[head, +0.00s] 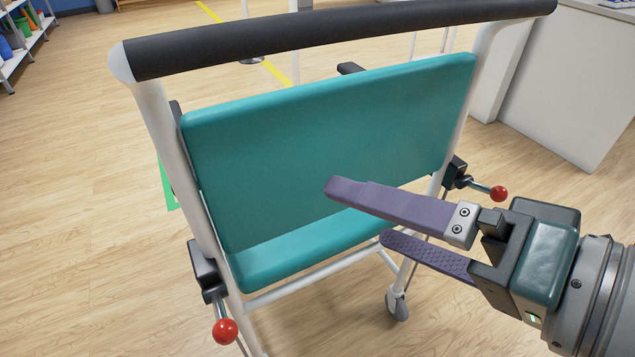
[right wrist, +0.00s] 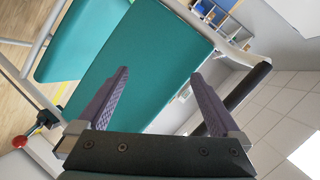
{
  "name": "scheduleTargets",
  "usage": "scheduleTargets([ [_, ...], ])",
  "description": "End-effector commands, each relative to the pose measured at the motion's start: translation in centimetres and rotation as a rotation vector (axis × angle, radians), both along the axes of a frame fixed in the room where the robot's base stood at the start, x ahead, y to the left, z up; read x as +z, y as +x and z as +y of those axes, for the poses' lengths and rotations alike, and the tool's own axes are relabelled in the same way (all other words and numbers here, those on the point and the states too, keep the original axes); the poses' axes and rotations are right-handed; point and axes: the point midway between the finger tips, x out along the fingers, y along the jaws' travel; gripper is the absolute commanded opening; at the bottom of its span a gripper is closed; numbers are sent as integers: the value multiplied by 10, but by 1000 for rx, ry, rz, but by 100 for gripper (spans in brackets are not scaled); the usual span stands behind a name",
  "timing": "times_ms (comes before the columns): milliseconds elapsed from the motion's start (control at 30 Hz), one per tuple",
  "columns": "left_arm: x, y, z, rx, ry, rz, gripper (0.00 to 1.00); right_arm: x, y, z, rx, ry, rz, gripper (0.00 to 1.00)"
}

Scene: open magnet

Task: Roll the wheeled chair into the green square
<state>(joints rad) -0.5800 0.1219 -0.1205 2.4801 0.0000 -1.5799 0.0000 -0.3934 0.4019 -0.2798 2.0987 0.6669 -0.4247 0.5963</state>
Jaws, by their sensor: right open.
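The wheeled chair (head: 320,140) stands in front of me with its teal backrest toward me and a black push bar (head: 330,35) across its top. The backrest also shows in the right wrist view (right wrist: 155,60). My right gripper (head: 355,212) is open and empty on the near side of the backrest, below the push bar and toward the chair's right side. In the right wrist view its fingers (right wrist: 160,85) point at the backrest and the push bar is beyond the right finger. A piece of the green square's edge (head: 167,185) shows on the floor left of the chair; the chair hides more. My left gripper is out of view.
Red-knobbed levers (head: 224,331) sit low on both sides of the chair. A white counter (head: 565,85) stands at the right. A shelf (head: 25,45) stands at the far left. Open wood floor (head: 80,220) lies left of the chair, with a yellow line farther back.

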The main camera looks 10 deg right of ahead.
Motion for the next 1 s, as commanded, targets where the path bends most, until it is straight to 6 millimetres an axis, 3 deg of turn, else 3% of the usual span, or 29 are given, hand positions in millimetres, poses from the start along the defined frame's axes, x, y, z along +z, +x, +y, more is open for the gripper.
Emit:
scheduleTargets([
  [33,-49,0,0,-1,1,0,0,-46,3,-2,-16,34,-4,100],
  [267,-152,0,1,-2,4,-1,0,-137,18,-12,-101,209,-22,100],
  [600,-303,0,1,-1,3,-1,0,-271,40,-42,-243,458,-50,100],
  [800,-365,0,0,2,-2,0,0,-326,49,-61,-315,571,-68,100],
  [1000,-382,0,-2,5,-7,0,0,-341,53,-70,-348,619,-77,100],
])
